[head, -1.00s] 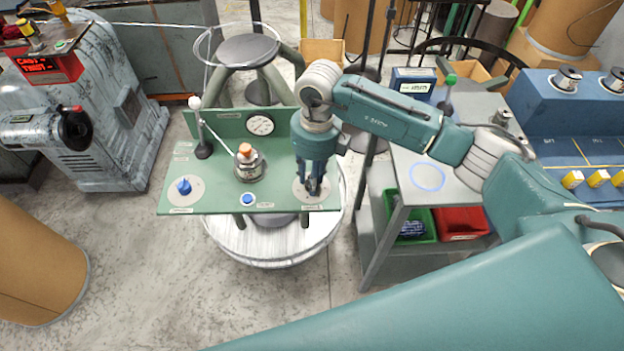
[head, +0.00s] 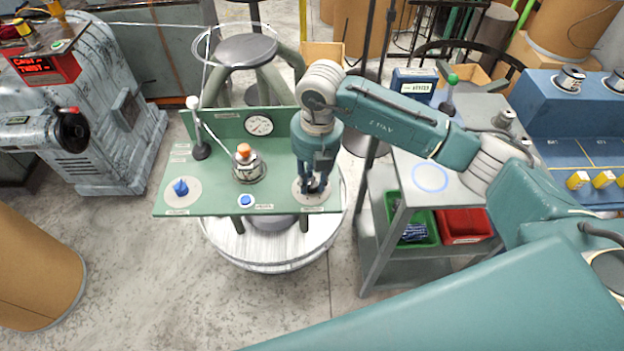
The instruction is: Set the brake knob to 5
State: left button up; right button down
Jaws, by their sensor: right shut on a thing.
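A green panel (head: 220,205) carries two round pale dials, one near each front corner. My right gripper (head: 312,187) points down over the right dial (head: 300,197) and is shut on the knob at its centre. The fingers hide most of this knob, so its pointer and setting cannot be read. A blue knob (head: 180,187) stands on the left dial (head: 190,198), clear of the gripper. The labels are too small to tell which knob is the brake knob. My left gripper is not in view.
On the panel are a round gauge (head: 259,125), a metal part with an orange top (head: 245,150), a blue button (head: 246,200) and a white-tipped lever (head: 198,130). A grey cart (head: 400,220) with green and red bins stands to the right. Floor is clear in front.

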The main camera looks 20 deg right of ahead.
aim_at(314, 185)
jog(key=m, duration=0.3)
jog(key=shift+w+r+m, duration=0.15)
jog(key=shift+m, duration=2.05)
jog(key=c, duration=1.5)
grip_release()
jog(key=shift+o, duration=0.3)
notch_tip(314, 185, up, 12)
jog(key=shift+s+d, duration=0.15)
jog(key=shift+s, duration=0.3)
